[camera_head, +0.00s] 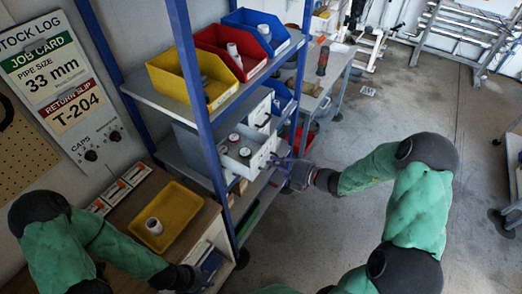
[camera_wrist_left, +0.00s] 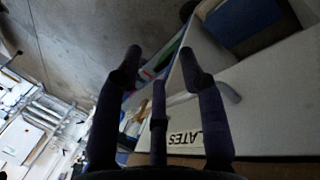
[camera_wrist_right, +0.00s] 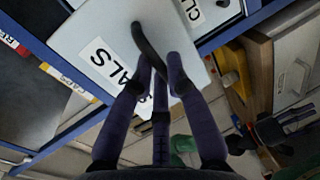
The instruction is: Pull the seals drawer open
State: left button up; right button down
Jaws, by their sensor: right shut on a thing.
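The seals drawer (camera_head: 239,163) is a white drawer in the small cabinet on the blue-posted shelf. It stands partly out, with several round items visible inside. In the right wrist view its white front (camera_wrist_right: 85,32) carries a label reading "ALS", the rest hidden by my fingers. My right gripper (camera_head: 290,167) is in front of it, with its fingers (camera_wrist_right: 158,72) closed on the dark bar handle (camera_wrist_right: 148,42). My left gripper (camera_head: 207,272) is low by the wooden bench. In the left wrist view its fingers (camera_wrist_left: 160,65) are spread, beside a drawer front labelled "LATES" (camera_wrist_left: 185,140).
Yellow (camera_head: 191,81), red (camera_head: 231,53) and blue (camera_head: 257,30) bins stand on the shelf above. A yellow tray (camera_head: 172,222) with a white cup is on the bench. Another cabinet drawer (camera_head: 258,113) is beside the seals drawer. Open floor (camera_head: 350,130) lies to the right.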

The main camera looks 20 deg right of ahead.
jog(key=shift+f+p+v, duration=0.25)
jog(key=shift+p+v, duration=0.15)
jog(key=shift+v, duration=0.75)
jog(key=shift+f+p+v, duration=0.25)
jog(key=shift+p+v, duration=0.15)
jog(key=shift+v, duration=0.7)
jog(key=shift+s, duration=0.1)
jog(key=c, duration=1.2)
grip_release()
jog(key=shift+d, duration=0.15)
jog(key=v, duration=1.2)
